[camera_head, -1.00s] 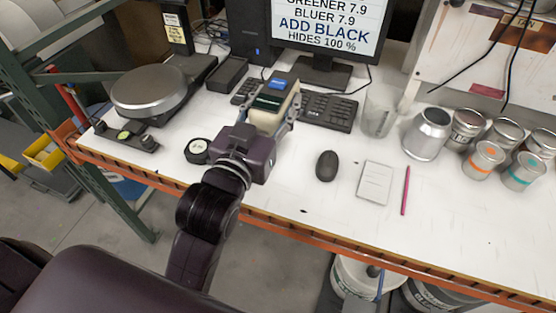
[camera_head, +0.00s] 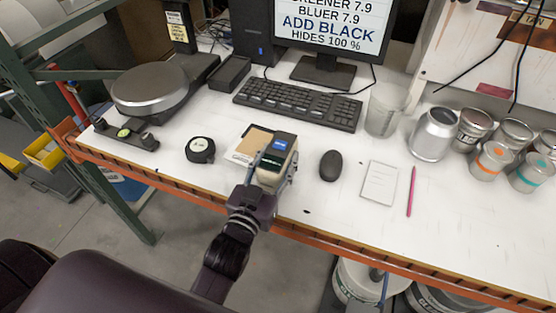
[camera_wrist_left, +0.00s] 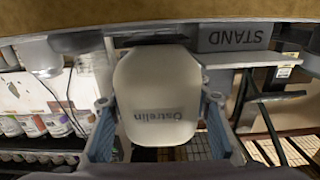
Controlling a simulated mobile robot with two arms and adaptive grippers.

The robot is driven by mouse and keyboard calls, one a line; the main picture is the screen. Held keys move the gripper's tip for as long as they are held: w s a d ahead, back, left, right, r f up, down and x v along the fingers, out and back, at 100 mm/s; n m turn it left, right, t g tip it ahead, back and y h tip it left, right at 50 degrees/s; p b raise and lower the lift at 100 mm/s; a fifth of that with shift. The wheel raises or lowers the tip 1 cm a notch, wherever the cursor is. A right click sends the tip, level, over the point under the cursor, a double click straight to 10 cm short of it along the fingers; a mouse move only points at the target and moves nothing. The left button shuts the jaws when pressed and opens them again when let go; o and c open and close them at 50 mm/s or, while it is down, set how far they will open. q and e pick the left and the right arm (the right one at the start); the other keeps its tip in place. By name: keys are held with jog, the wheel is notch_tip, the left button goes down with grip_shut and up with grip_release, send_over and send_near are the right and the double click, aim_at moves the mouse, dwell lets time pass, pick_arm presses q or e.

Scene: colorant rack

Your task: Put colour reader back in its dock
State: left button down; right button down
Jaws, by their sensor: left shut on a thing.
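The colour reader (camera_head: 277,155), a cream and dark device with a blue screen, is held upright between the fingers of my left gripper (camera_head: 270,180), near the table's front edge. In the left wrist view, the reader's pale end (camera_wrist_left: 157,85) fills the space between the two fingers. I cannot tell whether its base touches the table. A black tray-like holder (camera_head: 230,73), possibly the dock, sits left of the keyboard and looks empty. My right gripper is not in view.
A tan card (camera_head: 251,143) lies just left of the reader. A round tape measure (camera_head: 200,150) is further left. The keyboard (camera_head: 300,105) lies behind, with a mouse (camera_head: 330,166), notepad (camera_head: 379,183) and pink pen (camera_head: 411,190) to the right. A scale (camera_head: 150,90) stands back left.

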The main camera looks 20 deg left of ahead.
pick_arm(q)
jog(key=shift+f, duration=0.4)
jog(key=c, duration=1.5)
grip_release()
jog(key=shift+f, duration=0.3)
jog(key=o, duration=0.5)
jog(key=shift+c, duration=0.2)
jog(key=shift+r, duration=0.1)
